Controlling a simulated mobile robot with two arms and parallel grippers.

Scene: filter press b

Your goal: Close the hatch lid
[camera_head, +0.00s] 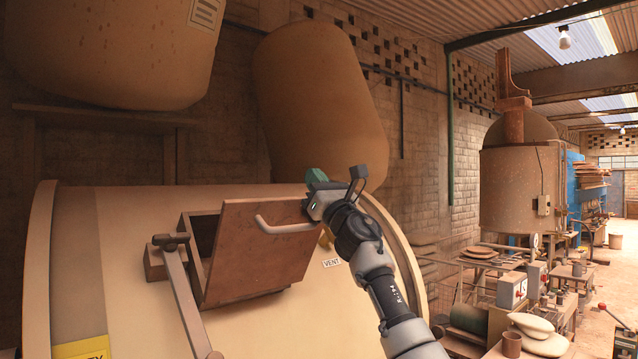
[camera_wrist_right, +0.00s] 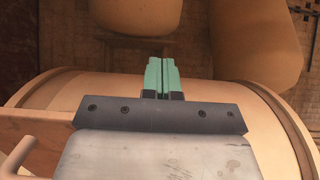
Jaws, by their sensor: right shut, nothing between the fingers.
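The hatch lid (camera_head: 262,262) is a reddish-brown panel with a pale bar handle (camera_head: 285,227). It stands tilted open from the box-like hatch frame (camera_head: 186,262) on the big cream drum, with a dark gap at its upper left. My right gripper (camera_head: 316,178) has green fingertips, shut and empty, just beyond the lid's upper right corner. I cannot tell if it touches the lid. In the right wrist view the shut fingers (camera_wrist_right: 162,78) point over the drum, and part of the lid (camera_wrist_right: 48,130) and its handle (camera_wrist_right: 18,156) show at left. My left gripper is not in view.
A grey bar with a dark knob (camera_head: 180,285) stands at the hatch's left side. The cream drum (camera_head: 130,250) has a raised end rim and a VENT label. Large tan vessels (camera_head: 315,95) hang behind. A cluttered bench (camera_head: 515,320) stands at right.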

